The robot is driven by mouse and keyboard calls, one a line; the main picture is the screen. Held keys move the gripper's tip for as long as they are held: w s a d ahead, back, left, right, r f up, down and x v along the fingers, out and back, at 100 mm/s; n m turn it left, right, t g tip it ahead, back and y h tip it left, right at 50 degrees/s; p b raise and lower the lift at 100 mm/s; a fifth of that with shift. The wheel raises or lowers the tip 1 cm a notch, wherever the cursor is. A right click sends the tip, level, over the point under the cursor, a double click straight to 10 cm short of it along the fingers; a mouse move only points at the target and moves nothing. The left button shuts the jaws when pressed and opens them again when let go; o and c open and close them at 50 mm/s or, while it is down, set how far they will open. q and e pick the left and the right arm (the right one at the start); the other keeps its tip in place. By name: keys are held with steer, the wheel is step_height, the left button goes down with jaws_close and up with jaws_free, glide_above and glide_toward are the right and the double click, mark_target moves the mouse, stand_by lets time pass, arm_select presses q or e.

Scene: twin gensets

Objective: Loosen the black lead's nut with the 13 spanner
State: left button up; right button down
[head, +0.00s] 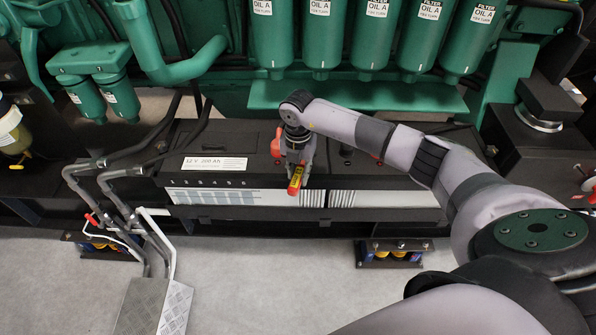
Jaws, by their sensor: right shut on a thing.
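My right gripper (297,160) reaches down over the dark battery box (225,145) in the head view. It is shut on a tool with a yellow and red handle (296,180), which looks like the 13 spanner. The handle's red end points towards me at the box's front edge. The spanner's jaw is hidden, and its size mark cannot be read. Black leads (190,128) run down to the left part of the box. The black lead's nut cannot be made out. A red part (276,143) shows just left of the gripper. My left gripper is not in view.
Green oil filters (321,35) and a green ledge (360,95) stand behind the box. Grey bent pipes (108,190) and a metal plate (153,305) are at the left. A low unit (392,253) sits on the floor. The grey floor (270,285) in front is largely clear.

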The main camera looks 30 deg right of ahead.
steer(key=shift+f, duration=0.2)
stand_by(0.3)
steer(key=shift+f+b, duration=0.55)
steer(key=c, duration=1.9)
jaws_free()
steer(key=shift+c, duration=0.2)
jaws_close()
steer(key=shift+s+d+n, duration=0.55)
steer(key=shift+d+n, duration=0.05)
